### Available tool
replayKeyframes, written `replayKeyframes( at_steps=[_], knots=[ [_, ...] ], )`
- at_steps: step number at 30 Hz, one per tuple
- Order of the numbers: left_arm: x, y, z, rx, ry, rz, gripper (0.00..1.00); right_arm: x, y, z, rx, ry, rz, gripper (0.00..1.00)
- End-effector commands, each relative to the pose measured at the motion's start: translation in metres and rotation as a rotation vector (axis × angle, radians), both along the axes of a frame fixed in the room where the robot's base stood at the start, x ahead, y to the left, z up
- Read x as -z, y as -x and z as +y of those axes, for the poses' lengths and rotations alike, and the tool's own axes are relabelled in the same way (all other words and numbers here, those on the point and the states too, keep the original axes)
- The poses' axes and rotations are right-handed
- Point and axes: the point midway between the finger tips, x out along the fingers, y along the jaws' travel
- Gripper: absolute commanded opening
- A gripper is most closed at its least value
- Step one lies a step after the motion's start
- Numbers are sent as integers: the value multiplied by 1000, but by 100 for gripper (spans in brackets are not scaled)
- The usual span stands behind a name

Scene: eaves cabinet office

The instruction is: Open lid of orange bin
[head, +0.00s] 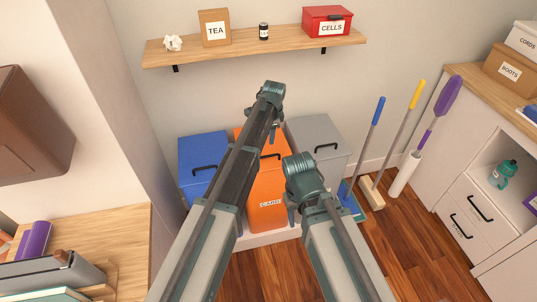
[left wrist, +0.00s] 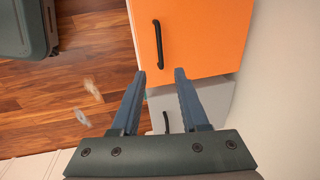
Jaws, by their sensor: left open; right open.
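The orange bin (head: 267,190) stands between a blue and a grey bin in the head view, with a "CARD" label on its front. Its lid (left wrist: 205,35) looks shut, with a black bar handle (left wrist: 157,43). In the head view the handle (head: 270,156) is partly hidden by my arms. My left gripper (left wrist: 160,76) is open and empty above the bins. In the left wrist view its fingertips lie just short of the handle, roughly in line with it; the height gap is unclear. My right gripper (head: 291,215) is open, in front of the orange bin, its fingers mostly hidden.
The blue bin (head: 203,150) and grey bin (head: 330,132) stand close on both sides. A shelf (head: 185,51) with a tea bag and red box hangs above. Brooms and a mop (head: 407,170) lean at the right, near a cabinet (head: 440,140). Wooden floor is open in front.

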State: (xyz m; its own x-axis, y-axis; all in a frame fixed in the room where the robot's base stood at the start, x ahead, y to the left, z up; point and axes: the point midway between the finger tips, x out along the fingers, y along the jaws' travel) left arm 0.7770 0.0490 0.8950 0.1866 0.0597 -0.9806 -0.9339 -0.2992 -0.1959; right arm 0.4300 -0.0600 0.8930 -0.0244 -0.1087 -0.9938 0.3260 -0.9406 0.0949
Motion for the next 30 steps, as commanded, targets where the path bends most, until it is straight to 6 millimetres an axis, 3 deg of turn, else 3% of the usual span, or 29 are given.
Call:
replayKeyframes(
  at_steps=[24,30],
  knots=[
    [112,-20,6,-1,0,1,45,111,0,0,-1,0,0,50],
    [128,-24,8,-1,0,1,45,128,0,0,-1,0,0,50]
  ],
)
